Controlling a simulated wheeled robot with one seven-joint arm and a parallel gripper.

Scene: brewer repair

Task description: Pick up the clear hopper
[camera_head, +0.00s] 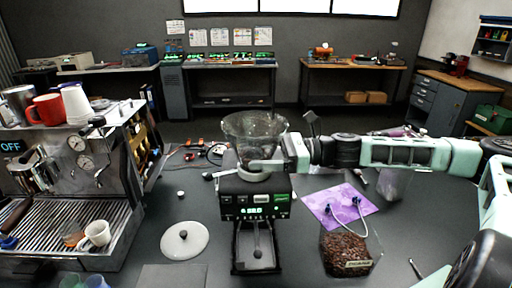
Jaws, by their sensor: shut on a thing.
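The clear hopper (254,130) is a see-through, wide-mouthed bowl with a pale collar at its base. It stands upright at the top of the black grinder (256,205) in the middle of the table. I cannot tell whether it sits on the grinder or is slightly above it. My gripper (268,165) reaches in from the right and is shut on the hopper low down, near the collar. The fingertips are partly hidden against the hopper.
An espresso machine (75,185) with cups fills the left. A round white lid (184,239) lies front left of the grinder. A container of coffee beans (346,252) and a purple cloth (338,204) are at the right. Cables (207,151) lie behind the grinder.

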